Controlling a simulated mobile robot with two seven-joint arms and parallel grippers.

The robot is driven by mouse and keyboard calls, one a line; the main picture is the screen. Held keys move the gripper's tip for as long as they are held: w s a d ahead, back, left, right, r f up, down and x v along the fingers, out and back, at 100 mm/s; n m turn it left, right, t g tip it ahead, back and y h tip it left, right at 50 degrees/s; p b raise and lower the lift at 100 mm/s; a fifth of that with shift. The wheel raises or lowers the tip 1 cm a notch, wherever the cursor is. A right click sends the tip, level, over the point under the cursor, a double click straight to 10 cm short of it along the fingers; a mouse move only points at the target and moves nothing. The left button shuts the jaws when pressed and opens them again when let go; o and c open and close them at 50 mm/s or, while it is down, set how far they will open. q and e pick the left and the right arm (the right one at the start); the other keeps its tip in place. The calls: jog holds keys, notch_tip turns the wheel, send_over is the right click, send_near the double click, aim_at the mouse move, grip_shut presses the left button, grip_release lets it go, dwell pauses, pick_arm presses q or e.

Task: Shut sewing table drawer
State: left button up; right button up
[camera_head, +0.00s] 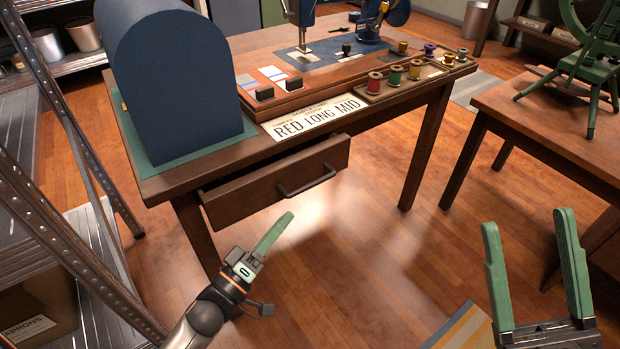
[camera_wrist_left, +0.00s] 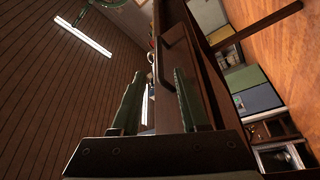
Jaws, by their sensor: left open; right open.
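The sewing table (camera_head: 420,103) stands ahead in the head view. Its wooden drawer (camera_head: 240,196) is pulled out toward me, with a dark bar handle (camera_head: 307,181) on its front. My left gripper (camera_head: 262,258) is below and in front of the drawer, apart from it, seen nearly edge-on. In the left wrist view, its two green fingers (camera_wrist_left: 158,98) are apart with nothing held, and the drawer front (camera_wrist_left: 182,50) and handle (camera_wrist_left: 162,62) show beyond them. My right gripper (camera_head: 533,262) is open and empty at the lower right, away from the drawer.
A dark blue domed cover (camera_head: 180,85), a sewing machine (camera_head: 368,25) and several thread spools (camera_head: 393,76) stand on the table. A metal shelf rack (camera_head: 60,215) stands close on the left. A second table (camera_head: 545,120) is at right.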

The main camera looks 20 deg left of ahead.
aim_at(315, 182)
pick_arm(q)
jog(key=b+x, duration=0.2)
jog(key=x, duration=1)
jog(key=shift+d+r+b, duration=0.1)
jog(key=shift+b, duration=0.3)
jog(key=shift+c, duration=0.2)
grip_shut()
dwell(0.6)
